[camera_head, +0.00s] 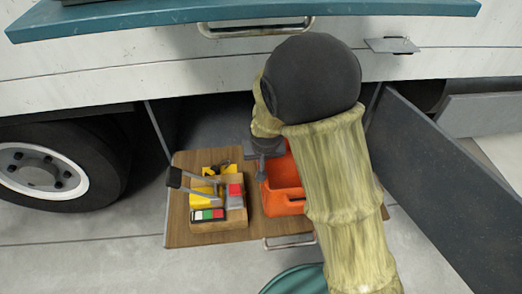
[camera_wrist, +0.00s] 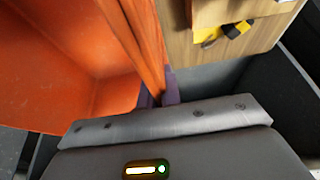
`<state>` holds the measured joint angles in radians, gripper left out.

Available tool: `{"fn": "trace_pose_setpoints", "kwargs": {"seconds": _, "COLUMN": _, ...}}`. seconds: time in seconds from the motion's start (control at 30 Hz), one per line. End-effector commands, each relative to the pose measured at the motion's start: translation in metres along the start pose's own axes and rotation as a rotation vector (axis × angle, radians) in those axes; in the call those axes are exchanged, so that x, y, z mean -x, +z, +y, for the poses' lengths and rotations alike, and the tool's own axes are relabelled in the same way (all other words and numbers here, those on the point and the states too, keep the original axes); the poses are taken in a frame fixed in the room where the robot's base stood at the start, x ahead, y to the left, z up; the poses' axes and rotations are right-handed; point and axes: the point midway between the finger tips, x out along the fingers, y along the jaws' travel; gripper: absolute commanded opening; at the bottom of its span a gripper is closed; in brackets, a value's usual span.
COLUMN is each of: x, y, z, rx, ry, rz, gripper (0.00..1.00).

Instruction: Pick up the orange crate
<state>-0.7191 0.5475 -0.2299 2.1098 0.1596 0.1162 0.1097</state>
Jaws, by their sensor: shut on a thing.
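The orange crate (camera_head: 284,190) sits on a wooden pull-out board (camera_head: 190,161) in the truck's lower bay. My arm hides its right part in the head view. My gripper (camera_head: 262,172) is at the crate's upper left edge there. In the wrist view the crate (camera_wrist: 60,70) fills the left side. My gripper (camera_wrist: 158,92) is shut on the crate's orange wall, with a purple finger on each side of it. I cannot tell whether the crate is clear of the board.
A wooden tray (camera_head: 218,226) with yellow, red and grey items stands left of the crate. A dark open door panel (camera_head: 440,185) is on the right. The truck wheel (camera_head: 55,170) is at left, and the truck body (camera_head: 120,65) overhangs the bay.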

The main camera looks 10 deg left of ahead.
Motion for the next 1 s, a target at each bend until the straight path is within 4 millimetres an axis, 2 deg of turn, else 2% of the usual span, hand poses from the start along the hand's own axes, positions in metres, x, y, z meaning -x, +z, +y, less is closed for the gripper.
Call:
{"fn": "trace_pose_setpoints", "kwargs": {"seconds": 0.5, "x": 0.038, "y": 0.086, "z": 0.000, "rx": 0.002, "ry": 0.000, "rz": -0.001, "gripper": 0.00}}
{"fn": "trace_pose_setpoints", "kwargs": {"seconds": 0.8, "x": 0.049, "y": 0.114, "z": 0.000, "rx": 0.000, "ry": 0.000, "rz": -0.001, "gripper": 0.00}}
{"fn": "trace_pose_setpoints", "kwargs": {"seconds": 1.0, "x": 0.048, "y": 0.117, "z": -0.001, "rx": 0.007, "ry": 0.004, "rz": 0.007, "gripper": 0.00}}
